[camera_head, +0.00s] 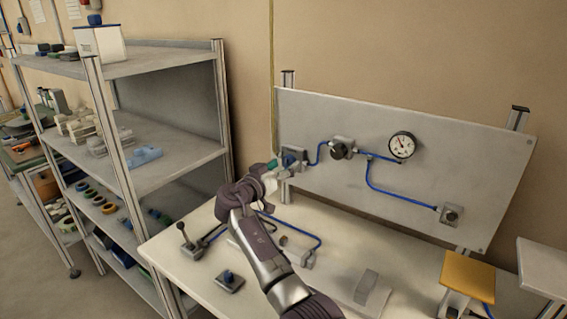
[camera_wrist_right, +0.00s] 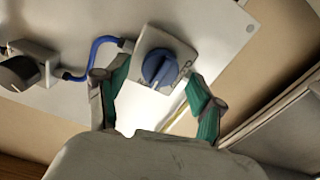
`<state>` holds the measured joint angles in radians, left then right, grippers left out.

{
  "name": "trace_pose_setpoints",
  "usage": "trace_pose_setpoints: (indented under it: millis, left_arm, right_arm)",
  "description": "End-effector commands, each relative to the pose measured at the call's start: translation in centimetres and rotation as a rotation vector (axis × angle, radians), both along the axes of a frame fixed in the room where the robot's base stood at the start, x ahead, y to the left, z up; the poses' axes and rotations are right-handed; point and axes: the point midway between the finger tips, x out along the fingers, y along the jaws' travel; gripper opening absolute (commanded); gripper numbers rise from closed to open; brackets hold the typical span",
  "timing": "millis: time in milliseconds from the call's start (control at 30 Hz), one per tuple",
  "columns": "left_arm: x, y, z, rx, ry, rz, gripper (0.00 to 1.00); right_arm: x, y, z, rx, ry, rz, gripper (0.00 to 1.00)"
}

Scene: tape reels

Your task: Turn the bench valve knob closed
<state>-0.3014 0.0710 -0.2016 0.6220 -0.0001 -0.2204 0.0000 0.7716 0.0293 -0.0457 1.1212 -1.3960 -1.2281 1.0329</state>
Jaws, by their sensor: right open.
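The valve knob with a blue handle (camera_wrist_right: 159,70) sits on a light grey square body (camera_wrist_right: 165,47) on the upright panel. In the head view, the blue knob (camera_head: 290,158) is at the panel's left end, partly hidden by my right gripper (camera_head: 274,172). In the right wrist view, my right gripper (camera_wrist_right: 157,78) is open, with green fingertips on either side of the knob. The fingers look apart from the knob, and a white pointer line shows on its face. My left gripper is not in view.
A black knob (camera_head: 341,149), a pressure gauge (camera_head: 402,146) and blue tubing (camera_head: 374,184) are on the panel (camera_head: 300,115). The bench (camera_head: 175,250) below carries a lever (camera_head: 186,236) and small fittings. Shelves (camera_head: 170,140) with reels stand at left. A yellow-topped stand (camera_head: 467,272) is at right.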

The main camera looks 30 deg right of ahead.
Motion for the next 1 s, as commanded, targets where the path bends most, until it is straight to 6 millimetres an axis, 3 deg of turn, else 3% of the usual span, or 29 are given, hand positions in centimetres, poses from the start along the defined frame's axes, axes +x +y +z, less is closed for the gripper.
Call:
trace_pose_setpoints:
  millis: [333, 700, 1000]
  left_arm:
    - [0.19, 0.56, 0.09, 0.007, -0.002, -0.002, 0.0]
    - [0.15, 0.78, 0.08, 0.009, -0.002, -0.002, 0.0]
    - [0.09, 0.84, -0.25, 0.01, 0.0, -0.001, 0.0]
  right_arm:
    - [0.15, -0.33, -0.01, 0.001, -0.001, 0.001, 0.66]
    - [0.14, -0.29, 0.0, 0.001, -0.001, 0.001, 0.08]
    - [0.14, -0.28, -0.08, -0.017, 0.039, 0.001, 0.08]
